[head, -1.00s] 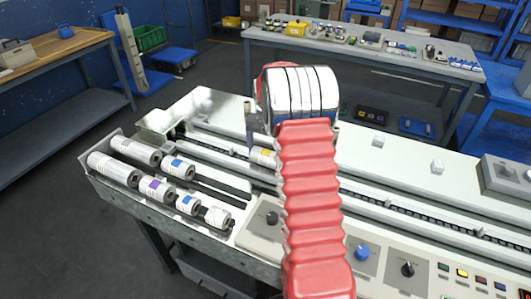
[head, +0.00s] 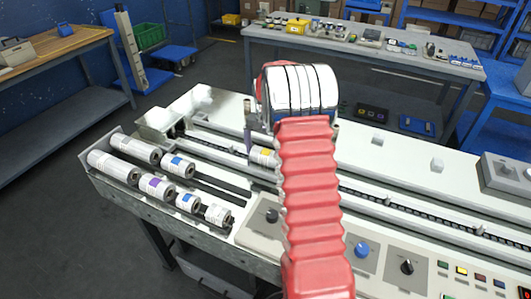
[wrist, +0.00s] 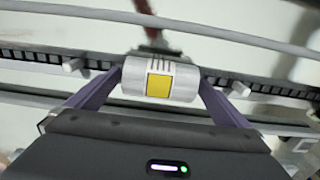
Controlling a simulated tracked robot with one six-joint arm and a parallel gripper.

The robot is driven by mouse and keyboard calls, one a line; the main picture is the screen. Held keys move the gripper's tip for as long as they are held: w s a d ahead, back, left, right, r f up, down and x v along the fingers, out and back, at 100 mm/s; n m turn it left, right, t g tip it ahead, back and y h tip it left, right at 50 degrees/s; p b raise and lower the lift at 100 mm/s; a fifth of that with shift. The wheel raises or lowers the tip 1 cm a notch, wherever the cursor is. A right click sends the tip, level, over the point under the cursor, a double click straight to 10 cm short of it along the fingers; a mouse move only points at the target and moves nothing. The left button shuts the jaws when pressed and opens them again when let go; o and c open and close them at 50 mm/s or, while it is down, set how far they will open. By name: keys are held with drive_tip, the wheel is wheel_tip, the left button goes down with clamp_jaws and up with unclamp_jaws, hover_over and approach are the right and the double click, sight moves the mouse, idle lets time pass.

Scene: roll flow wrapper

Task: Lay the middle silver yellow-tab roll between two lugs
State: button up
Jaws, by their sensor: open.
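The silver roll with the yellow tab (wrist: 159,80) lies across my view in the wrist picture, along the dark chain and between two pale lugs, one to its left (wrist: 72,66) and one to its right (wrist: 239,89). In the head view the roll (head: 263,156) shows at the conveyor channel, partly hidden by my red arm. My gripper (wrist: 159,88) is open, with one purple finger beside each end of the roll. One finger also shows in the head view, just above the roll. Whether the fingers touch its ends is unclear.
Several other silver rolls with blue, purple or plain labels lie in the rack (head: 121,137) at the left end of the machine. Rails (wrist: 215,32) run along the chain (head: 376,197). A control panel with knobs (head: 362,250) stands in front.

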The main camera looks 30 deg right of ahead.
wheel_tip(320, 180, up, 14)
drive_tip(key=shift+f, duration=0.15)
idle(0.4)
drive_tip(key=shift+w, duration=0.1)
idle(1.0)
drive_tip(key=s+a+r+n+t, duration=0.2)
drive_tip(key=s+a+r+n, duration=0.2)
drive_tip(key=s+a, duration=1)
drive_tip(key=s+a+r+n+t, duration=0.3)
drive_tip(key=s+a+n, duration=0.5)
drive_tip(key=s+a, duration=0.7)
drive_tip(key=shift+s+r+t, duration=0.3)
drive_tip(key=shift+s+r, duration=0.05)
drive_tip(key=shift+r, duration=0.1)
drive_tip(key=shift+d, duration=0.15)
